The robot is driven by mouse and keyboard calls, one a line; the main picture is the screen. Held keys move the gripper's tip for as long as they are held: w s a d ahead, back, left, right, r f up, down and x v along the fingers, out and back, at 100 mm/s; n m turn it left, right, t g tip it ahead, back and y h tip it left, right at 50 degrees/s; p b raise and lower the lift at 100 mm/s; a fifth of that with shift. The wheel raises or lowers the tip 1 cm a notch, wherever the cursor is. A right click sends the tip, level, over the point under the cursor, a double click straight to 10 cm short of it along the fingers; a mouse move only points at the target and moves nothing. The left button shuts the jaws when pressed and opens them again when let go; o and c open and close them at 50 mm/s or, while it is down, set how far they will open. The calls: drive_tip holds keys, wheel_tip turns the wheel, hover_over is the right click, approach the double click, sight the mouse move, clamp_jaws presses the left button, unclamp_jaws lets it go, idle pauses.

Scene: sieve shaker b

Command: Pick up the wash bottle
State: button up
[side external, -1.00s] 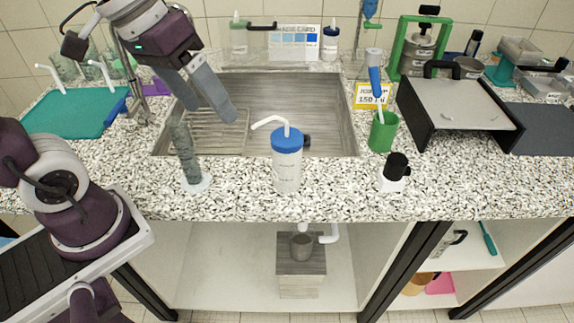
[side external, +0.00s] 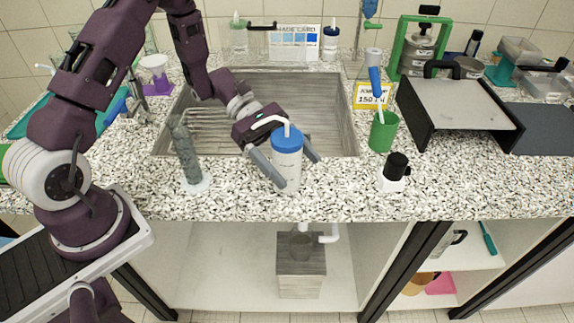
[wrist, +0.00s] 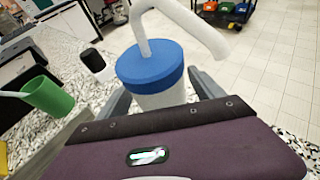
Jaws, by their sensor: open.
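The wash bottle (side external: 287,169) stands upright on the speckled counter in front of the sink. It has a white body, a blue cap and a bent white spout. My gripper (side external: 294,172) is behind it, with its fingers open and one on each side of the body just below the cap. In the wrist view the blue cap of the wash bottle (wrist: 150,68) and its spout are close, between the two grey fingers of my gripper (wrist: 160,92). Whether either finger touches the bottle cannot be told.
A grey-green ribbed column (side external: 187,155) on a white base stands left of the bottle. A small black-topped bottle (side external: 396,167) and a green cup (side external: 383,133) stand to the right. The sink (side external: 325,105) is behind, and the counter's front edge is close.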

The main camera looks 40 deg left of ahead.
sight(296, 142)
drive_tip(key=shift+d+f, duration=0.3)
drive_tip(key=shift+d, duration=0.35)
drive_tip(key=c, duration=0.9)
drive_tip(key=shift+o, duration=0.2)
drive_tip(key=r, duration=0.9)
drive_tip(key=shift+a+r, duration=0.25)
drive_tip(key=shift+r, duration=0.1)
drive_tip(key=s+a+r, duration=0.6)
drive_tip(key=s+r, duration=0.1)
drive_tip(key=shift+a, duration=0.2)
